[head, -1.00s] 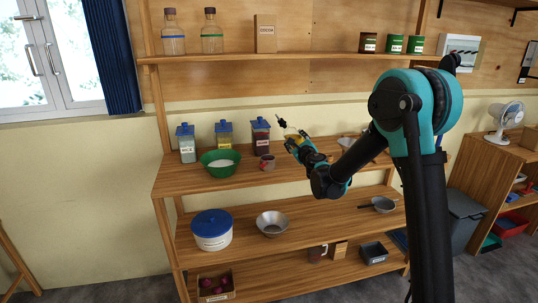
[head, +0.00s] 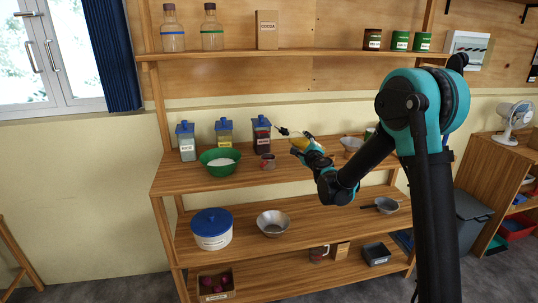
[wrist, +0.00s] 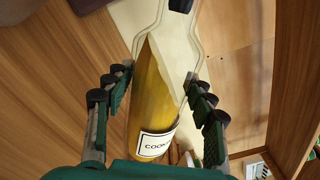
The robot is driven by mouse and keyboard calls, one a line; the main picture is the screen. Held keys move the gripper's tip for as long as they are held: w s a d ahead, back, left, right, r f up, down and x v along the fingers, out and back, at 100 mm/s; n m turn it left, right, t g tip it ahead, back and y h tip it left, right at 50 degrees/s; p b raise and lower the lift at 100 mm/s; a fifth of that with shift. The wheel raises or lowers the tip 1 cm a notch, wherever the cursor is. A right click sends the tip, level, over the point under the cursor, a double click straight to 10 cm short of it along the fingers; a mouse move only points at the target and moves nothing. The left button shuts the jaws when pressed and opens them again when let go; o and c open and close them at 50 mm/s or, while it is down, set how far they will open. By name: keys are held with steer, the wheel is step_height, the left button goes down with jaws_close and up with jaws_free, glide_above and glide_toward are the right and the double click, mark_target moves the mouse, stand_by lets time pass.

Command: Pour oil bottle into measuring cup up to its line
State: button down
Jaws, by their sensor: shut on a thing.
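My gripper (head: 311,148) is shut on the oil bottle (head: 299,142), a clear bottle of yellow oil with a dark spout. The bottle is tilted far over, its spout pointing left and a little up. In the wrist view the bottle (wrist: 155,105) lies between both fingers (wrist: 160,85), with a white label reading "COOK" and a slanting oil surface. A small cup with a reddish mark (head: 267,161), which looks like the measuring cup, stands on the upper counter, left of and below the spout. Its line and contents are too small to tell. No oil stream is visible.
A green bowl of white stuff (head: 220,163) stands left of the cup. Blue-lidded jars (head: 261,133) stand behind. A pale bowl (head: 352,144) is right of my gripper. The counter's front right is clear.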

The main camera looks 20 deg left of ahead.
steer(key=shift+w+d+f+n, duration=0.2)
steer(key=shift+d+f+n, duration=0.25)
steer(key=shift+n, duration=0.35)
stand_by(1.4)
steer(key=shift+w+d+r+n+p, duration=0.1)
steer(key=shift+d+r+n+p, duration=0.05)
steer(key=shift+r+n+p, duration=0.3)
steer(key=shift+w+d+r+n+p, duration=0.1)
steer(key=shift+r+n+p, duration=0.25)
steer(key=shift+n, duration=0.1)
stand_by(1.6)
steer(key=shift+s+a+f+n, duration=0.15)
steer(key=shift+f+n, duration=0.25)
steer(key=shift+f, duration=0.2)
steer(key=shift+a+f+n, duration=0.15)
steer(key=shift+f+n, duration=0.25)
steer(key=shift+f, duration=0.15)
stand_by(1.4)
steer(key=shift+r+p, duration=0.1)
steer(key=shift+p, duration=0.2)
stand_by(0.4)
